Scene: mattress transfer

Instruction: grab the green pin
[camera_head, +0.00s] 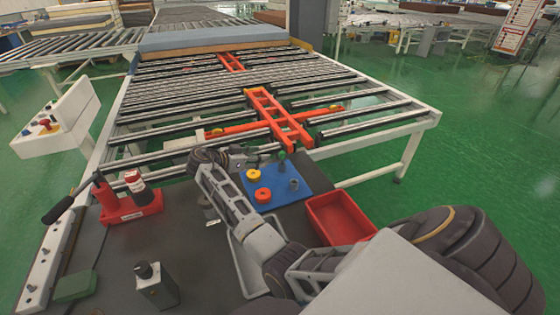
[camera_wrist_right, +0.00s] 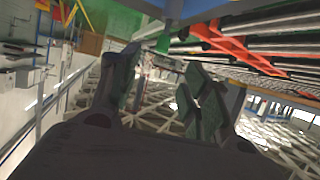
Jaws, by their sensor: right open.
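The green pin (camera_head: 282,158) stands upright near the far edge of a blue board (camera_head: 290,172) on the dark table. My right gripper (camera_head: 262,153) reaches in from the left side of the board, its fingers pointing right toward the pin. In the right wrist view, my gripper (camera_wrist_right: 162,72) is open with nothing between its fingers. A dark green piece that looks like the pin (camera_wrist_right: 163,42) appears upside down beyond the fingertips, under the blue board (camera_wrist_right: 185,10). My left gripper is not in view.
A red holder with bottles (camera_head: 130,208) stands left. A roller conveyor with an orange frame (camera_head: 270,110) lies beyond.

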